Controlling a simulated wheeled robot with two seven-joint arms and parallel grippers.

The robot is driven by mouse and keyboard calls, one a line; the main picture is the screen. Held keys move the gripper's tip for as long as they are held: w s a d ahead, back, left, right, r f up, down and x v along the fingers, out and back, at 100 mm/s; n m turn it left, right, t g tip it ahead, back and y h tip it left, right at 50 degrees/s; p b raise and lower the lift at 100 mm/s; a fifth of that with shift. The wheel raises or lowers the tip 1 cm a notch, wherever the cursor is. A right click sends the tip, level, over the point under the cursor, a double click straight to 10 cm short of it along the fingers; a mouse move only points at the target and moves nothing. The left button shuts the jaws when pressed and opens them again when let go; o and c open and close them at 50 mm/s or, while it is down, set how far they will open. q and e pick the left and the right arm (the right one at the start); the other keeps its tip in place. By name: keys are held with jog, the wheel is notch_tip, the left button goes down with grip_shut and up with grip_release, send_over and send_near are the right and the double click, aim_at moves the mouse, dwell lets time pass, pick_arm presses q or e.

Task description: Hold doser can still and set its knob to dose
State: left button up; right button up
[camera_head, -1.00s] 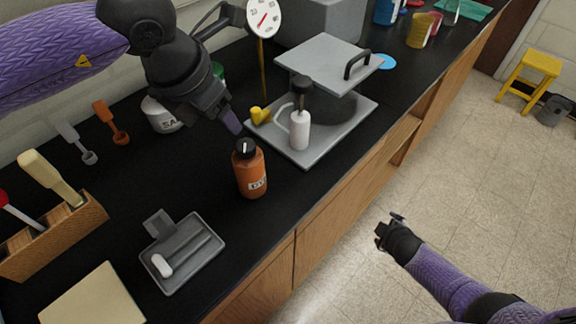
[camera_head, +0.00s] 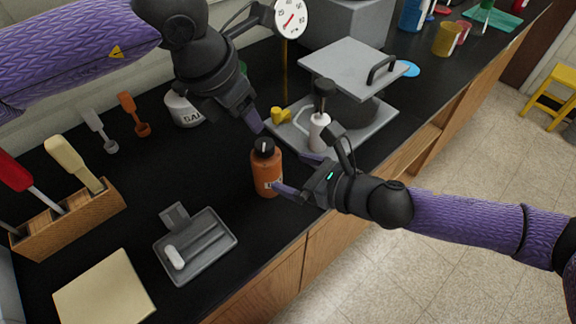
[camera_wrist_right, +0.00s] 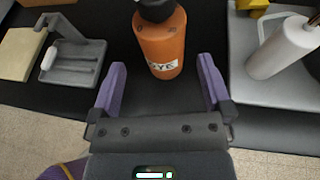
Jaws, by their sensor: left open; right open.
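The doser can is an orange bottle (camera_head: 266,172) with a black knob (camera_head: 263,146) bearing a white mark on top. It stands upright on the black counter and also shows in the right wrist view (camera_wrist_right: 160,45), with a white label. My left gripper (camera_head: 256,124) is just above and behind the knob, pointing down, apart from it as far as I can see. My right gripper (camera_head: 292,174) is open at the can's right side. In the right wrist view its two purple fingers (camera_wrist_right: 162,88) are spread, with the can ahead between them and not gripped.
A grey plate with a raised lid (camera_head: 353,64) and a white pump bottle (camera_head: 319,132) stand right of the can. A grey tray (camera_head: 208,262) lies in front left. A wooden block (camera_head: 78,222) with tools is at the left. A dial gauge (camera_head: 291,18) stands behind.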

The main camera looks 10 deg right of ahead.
aim_at(267, 163)
jog(key=x, duration=0.7)
jog(key=shift+w+a+f, duration=0.1)
jog(key=shift+w+a, duration=0.1)
jog(key=shift+w, duration=0.1)
